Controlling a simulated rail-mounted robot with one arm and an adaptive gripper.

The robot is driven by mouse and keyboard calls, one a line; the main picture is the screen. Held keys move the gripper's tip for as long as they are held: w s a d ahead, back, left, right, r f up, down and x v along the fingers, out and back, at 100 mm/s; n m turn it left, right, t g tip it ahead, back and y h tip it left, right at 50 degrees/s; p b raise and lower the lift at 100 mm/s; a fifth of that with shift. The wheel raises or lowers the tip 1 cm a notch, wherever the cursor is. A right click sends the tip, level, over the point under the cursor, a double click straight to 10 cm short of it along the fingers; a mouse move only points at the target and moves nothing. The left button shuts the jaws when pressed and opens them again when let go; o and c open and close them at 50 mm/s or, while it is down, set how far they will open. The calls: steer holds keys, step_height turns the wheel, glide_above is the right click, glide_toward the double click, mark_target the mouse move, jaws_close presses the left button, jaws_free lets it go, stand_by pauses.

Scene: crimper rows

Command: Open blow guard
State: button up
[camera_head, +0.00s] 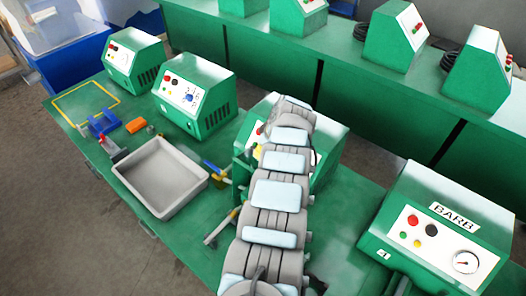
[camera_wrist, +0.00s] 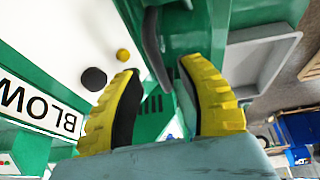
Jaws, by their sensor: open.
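The blow machine, a green box with a white front panel (camera_wrist: 75,45) marked BLOW, fills the left of the wrist view, rotated. In the head view its green housing (camera_head: 328,132) is mostly hidden behind my arm. A dark curved bar (camera_wrist: 152,45), apparently the guard's handle, stands by green parts (camera_wrist: 200,28) that may be the guard. My gripper (camera_wrist: 160,70) has yellow fingers with black pads, spread apart. The bar's lower end appears between the fingertips; I cannot tell whether it touches them.
A grey tray (camera_head: 160,178) lies on the green bench left of my arm, with small blue, red and orange parts beside it. Two green machines (camera_head: 196,92) stand behind it. The BARB machine (camera_head: 438,225) stands at right. Another machine row lines the back.

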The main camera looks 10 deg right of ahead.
steer(key=shift+w+a+f, duration=0.1)
steer(key=shift+w+f, duration=0.05)
steer(key=shift+f, duration=0.3)
jaws_close()
stand_by(0.3)
